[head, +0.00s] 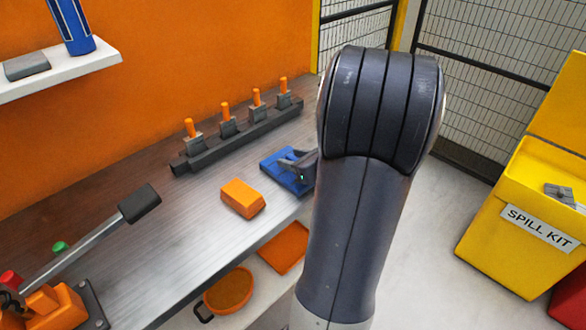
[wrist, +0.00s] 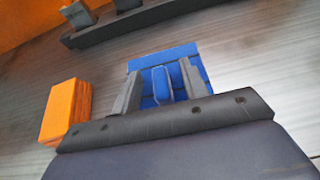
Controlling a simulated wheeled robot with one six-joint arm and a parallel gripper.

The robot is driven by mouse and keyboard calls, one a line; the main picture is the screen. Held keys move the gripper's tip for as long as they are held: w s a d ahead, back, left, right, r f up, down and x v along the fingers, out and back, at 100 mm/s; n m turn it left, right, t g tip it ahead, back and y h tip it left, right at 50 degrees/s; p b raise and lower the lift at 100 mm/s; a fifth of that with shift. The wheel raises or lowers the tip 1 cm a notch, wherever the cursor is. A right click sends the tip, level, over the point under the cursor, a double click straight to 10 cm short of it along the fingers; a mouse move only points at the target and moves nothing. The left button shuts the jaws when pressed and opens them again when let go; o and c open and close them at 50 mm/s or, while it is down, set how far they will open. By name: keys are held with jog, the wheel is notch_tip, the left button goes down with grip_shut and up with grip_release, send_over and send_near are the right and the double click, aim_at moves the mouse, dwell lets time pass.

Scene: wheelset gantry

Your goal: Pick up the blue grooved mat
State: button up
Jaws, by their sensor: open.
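The blue grooved mat (head: 283,176) lies on the metal bench, right of an orange block, in the head view. My arm hides its right part. In the wrist view the mat (wrist: 199,65) is straight ahead, with a raised blue rib between my fingers. My gripper (head: 300,164) is at the mat in the head view. In the wrist view my gripper (wrist: 163,84) is open, with one grey finger on each side of the rib. I cannot tell whether the fingers touch it.
The orange block (head: 242,198) lies left of the mat. A dark rail (head: 240,135) with several orange-topped pegs stands behind. A lever (head: 90,237) is at the left. A yellow spill kit bin (head: 525,220) stands on the floor at right.

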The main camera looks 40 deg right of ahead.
jog(key=shift+c, duration=0.4)
grip_shut()
